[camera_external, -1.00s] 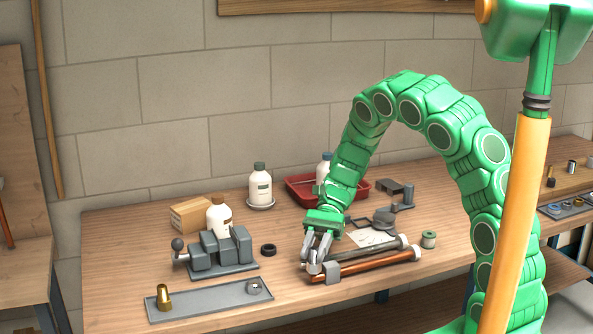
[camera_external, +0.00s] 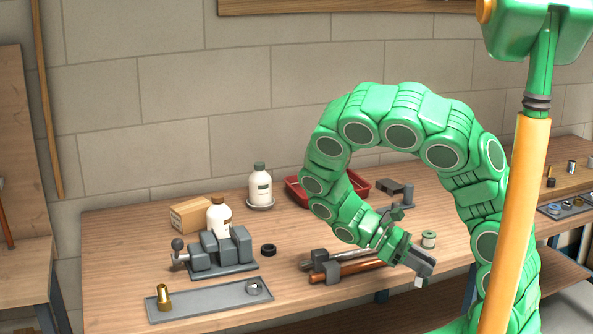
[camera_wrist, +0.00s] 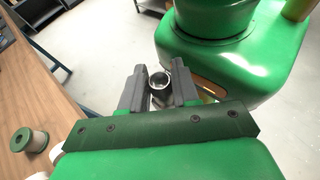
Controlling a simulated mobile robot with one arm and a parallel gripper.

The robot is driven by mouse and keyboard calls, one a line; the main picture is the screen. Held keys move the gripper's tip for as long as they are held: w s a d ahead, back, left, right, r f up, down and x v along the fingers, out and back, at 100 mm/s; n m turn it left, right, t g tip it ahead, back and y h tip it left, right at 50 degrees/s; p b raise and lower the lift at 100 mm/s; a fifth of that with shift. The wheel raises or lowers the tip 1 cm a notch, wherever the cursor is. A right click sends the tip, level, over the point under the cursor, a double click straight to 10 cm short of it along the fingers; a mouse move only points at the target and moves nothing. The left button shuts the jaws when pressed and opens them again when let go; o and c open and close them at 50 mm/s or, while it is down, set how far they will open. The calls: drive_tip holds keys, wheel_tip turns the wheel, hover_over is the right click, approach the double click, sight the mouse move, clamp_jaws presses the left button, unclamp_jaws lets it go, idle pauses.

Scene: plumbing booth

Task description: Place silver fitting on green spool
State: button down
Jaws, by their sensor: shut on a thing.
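My gripper (camera_external: 428,270) is out past the front edge of the workbench, on the right. In the wrist view its two grey fingers (camera_wrist: 160,88) are closed on the silver fitting (camera_wrist: 161,76), a short hollow metal piece with its open end showing. In the external view only a small pale bit of the fitting (camera_external: 419,282) shows below the fingertips. The green spool (camera_external: 428,240) stands upright on the bench, behind my gripper and apart from it. In the wrist view the spool (camera_wrist: 37,141) is at the lower left, with nothing on top.
Two pipes (camera_external: 350,272) with grey blocks lie left of my gripper. A grey tray (camera_external: 210,300) holds a brass fitting (camera_external: 163,297) and a metal ring (camera_external: 254,287). A vise (camera_external: 222,252), bottles (camera_external: 260,186) and a red bin (camera_external: 298,192) stand further back.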

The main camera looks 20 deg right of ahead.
drive_tip(key=w+d+r+n+t+h, duration=0.2)
drive_tip(key=w+d+r+n+t, duration=0.1)
drive_tip(key=d+r+n+t, duration=0.3)
drive_tip(key=w+d+r+n+t+h, duration=0.2)
drive_tip(key=w+d+r+n+t, duration=0.15)
drive_tip(key=d+r, duration=0.4)
hover_over(429, 233)
drive_tip(key=shift+s+f, duration=0.1)
drive_tip(key=shift+f, duration=6.65)
drive_tip(key=c, duration=0.8)
unclamp_jaws()
